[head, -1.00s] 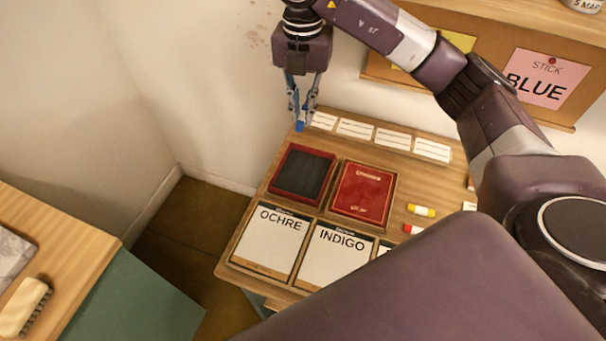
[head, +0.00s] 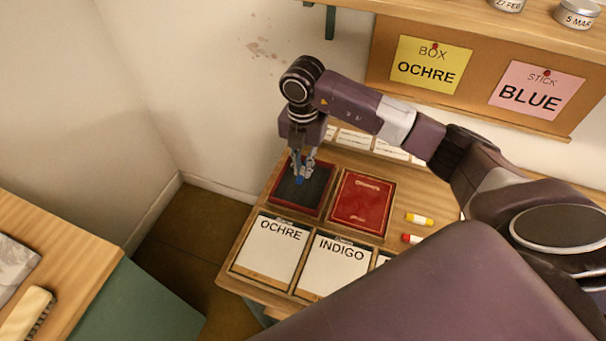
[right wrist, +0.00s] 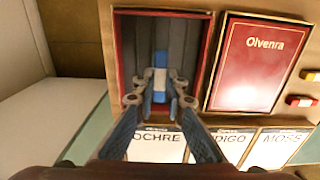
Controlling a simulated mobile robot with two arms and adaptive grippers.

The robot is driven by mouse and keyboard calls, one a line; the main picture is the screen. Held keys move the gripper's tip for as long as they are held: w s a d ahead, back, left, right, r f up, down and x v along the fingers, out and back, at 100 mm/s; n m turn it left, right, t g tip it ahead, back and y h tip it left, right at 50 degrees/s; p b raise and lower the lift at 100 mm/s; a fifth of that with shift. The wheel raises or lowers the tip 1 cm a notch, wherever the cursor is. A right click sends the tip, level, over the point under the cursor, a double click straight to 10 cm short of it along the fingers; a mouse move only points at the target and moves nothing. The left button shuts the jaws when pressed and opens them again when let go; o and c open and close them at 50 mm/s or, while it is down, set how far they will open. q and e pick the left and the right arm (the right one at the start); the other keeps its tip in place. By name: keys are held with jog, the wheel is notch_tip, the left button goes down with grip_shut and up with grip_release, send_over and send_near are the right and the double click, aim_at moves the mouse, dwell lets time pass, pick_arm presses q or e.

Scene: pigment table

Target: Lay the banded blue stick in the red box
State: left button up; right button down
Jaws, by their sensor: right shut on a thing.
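The open red box (head: 325,203) has a dark, grooved inside and stands at the left of the table, behind the OCHRE card. My right gripper (head: 301,178) points down over it, shut on the blue stick (head: 299,180). In the right wrist view the stick (right wrist: 160,84) shows a pale band at the fingers and lies lengthwise between the side walls of the box (right wrist: 208,60). I cannot tell whether it touches the box floor. My left gripper is not in view.
A shut red case (head: 362,202) lettered "Olvenra" lies just right of the box. OCHRE (head: 272,246) and INDIGO (head: 335,264) cards lie in front. Yellow (head: 419,219) and red (head: 411,238) banded sticks lie further right. Pinned notes read BOX OCHRE (head: 431,64) and STICK BLUE (head: 537,92).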

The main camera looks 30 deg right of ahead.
aim_at(303, 170)
notch_tip(303, 170, down, 4)
jog(key=shift+f+p, duration=0.1)
jog(key=shift+p, duration=0.25)
jog(key=shift+f, duration=0.1)
jog(key=shift+f, duration=0.1)
jog(key=shift+f, duration=0.15)
jog(key=c, duration=2)
grip_release()
jog(key=shift+r, duration=0.25)
notch_tip(303, 170, up, 12)
jog(key=shift+b, duration=0.95)
